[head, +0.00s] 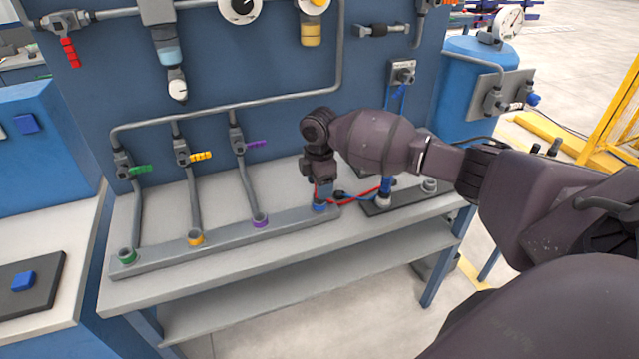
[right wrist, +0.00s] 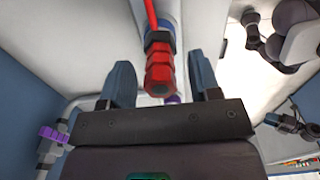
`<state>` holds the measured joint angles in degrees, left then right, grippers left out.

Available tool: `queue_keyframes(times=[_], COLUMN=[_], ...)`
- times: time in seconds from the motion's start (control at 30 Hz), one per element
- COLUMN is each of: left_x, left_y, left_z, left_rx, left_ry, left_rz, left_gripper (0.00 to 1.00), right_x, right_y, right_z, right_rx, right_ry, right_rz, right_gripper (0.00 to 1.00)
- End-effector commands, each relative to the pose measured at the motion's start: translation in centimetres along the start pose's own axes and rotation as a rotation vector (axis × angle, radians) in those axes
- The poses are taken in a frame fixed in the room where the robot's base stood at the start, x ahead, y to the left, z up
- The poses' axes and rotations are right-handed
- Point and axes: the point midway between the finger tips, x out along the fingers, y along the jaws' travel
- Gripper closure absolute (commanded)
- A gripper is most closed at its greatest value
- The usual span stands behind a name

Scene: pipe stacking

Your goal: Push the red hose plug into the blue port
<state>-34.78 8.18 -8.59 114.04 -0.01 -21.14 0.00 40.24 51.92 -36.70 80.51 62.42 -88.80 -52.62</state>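My right gripper (head: 319,188) points down over the blue port (head: 320,206), at the right end of the long grey bar on the bench. In the right wrist view its two blue fingers (right wrist: 163,80) stand apart, with a gap on each side of the red hose plug (right wrist: 160,70). The plug lies between them, its red hose leading off at the top. Blue shows right behind the plug. A sliver of red shows at the gripper in the head view. I cannot tell whether the plug is seated in the port. My left gripper is not in view.
Green (head: 127,256), yellow (head: 195,238) and purple (head: 260,220) ports stand along the bar to the left, with pipes rising from them. A dark plate (head: 375,209) with a blue-hosed fitting lies to the right. The blue back panel (head: 260,65) closes off the rear.

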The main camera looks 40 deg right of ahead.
Motion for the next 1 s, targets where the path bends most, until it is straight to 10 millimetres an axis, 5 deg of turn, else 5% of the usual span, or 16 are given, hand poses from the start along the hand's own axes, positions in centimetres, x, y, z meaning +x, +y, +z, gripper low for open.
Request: queue_keyframes(times=[0.27, 0.7, 1.0], left_x=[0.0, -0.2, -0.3], left_y=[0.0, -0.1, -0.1], left_z=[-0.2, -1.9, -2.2], left_rx=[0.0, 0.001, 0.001], left_ry=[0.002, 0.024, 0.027], left_rz=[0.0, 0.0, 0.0], left_gripper=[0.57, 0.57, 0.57], right_x=[-0.6, -7.9, -10.7], right_y=[0.0, 0.1, 0.0], right_z=[0.0, 0.0, 0.0], right_rx=[0.0, -0.001, 0.0], right_ry=[0.0, 0.001, 0.0], right_rz=[0.002, 0.003, 0.0], right_gripper=[0.43, 0.43, 0.43])
